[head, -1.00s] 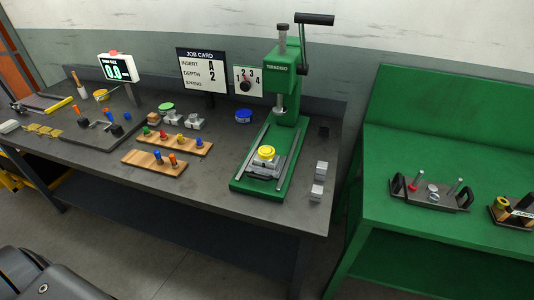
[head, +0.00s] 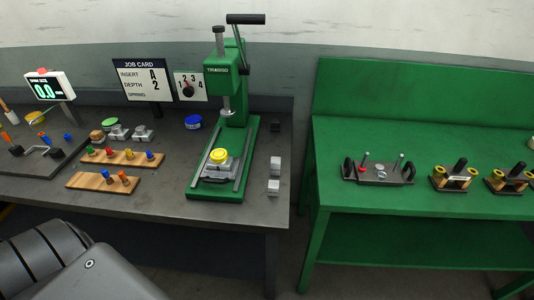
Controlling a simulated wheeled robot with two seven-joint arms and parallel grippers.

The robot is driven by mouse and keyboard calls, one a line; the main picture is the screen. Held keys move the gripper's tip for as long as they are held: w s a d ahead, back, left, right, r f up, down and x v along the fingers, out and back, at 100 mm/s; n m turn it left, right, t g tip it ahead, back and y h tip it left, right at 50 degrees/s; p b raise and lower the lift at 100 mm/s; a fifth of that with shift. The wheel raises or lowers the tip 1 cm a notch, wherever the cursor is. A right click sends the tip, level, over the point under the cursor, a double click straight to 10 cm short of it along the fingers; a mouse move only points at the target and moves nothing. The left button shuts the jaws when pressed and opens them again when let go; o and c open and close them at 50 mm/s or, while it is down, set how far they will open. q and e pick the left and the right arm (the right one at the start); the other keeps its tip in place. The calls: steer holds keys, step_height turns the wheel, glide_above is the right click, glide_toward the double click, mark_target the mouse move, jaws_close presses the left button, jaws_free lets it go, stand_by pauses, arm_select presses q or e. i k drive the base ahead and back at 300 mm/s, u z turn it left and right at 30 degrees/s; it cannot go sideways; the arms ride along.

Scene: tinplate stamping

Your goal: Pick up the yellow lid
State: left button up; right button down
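The yellow lid (head: 219,155) sits on a grey metal block (head: 217,168) on the bed of the green press (head: 228,140). The press ram hangs above and behind it, apart from the lid. A dark grey segmented part of my own body fills the lower left of the head view. Neither of my gripper's fingertips shows in the head view, so nothing is seen touching the lid.
Wooden racks (head: 103,181) with coloured pegs, a blue lid (head: 193,122) and grey blocks (head: 274,186) share the dark bench (head: 160,200). A job card (head: 142,80) stands behind. A green table (head: 350,195) at right holds a tray (head: 378,174) and other fixtures.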

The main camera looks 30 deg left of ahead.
mark_target(219, 155)
steer(key=z, duration=1.15)
steer(key=i, duration=1.55)
steer(key=u, duration=2.95)
